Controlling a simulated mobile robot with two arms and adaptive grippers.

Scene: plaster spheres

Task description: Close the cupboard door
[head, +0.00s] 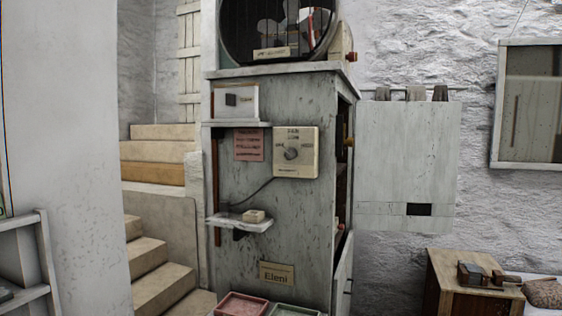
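A tall grey, speckled cupboard (300,210) stands in the middle of the head view, its side panel facing me. Its front is on the right, seen at a steep angle, with a dark open gap (343,165) showing shelves inside. A pale door panel (343,275) at the lower front stands out at an angle from the body. Neither of my grippers is in view.
A small shelf (240,223) sticks out from the cupboard's side. Pink and green trays (242,305) are at its foot. Stone steps (150,265) rise at left. A wooden box (455,285) with dark objects on it stands at lower right.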

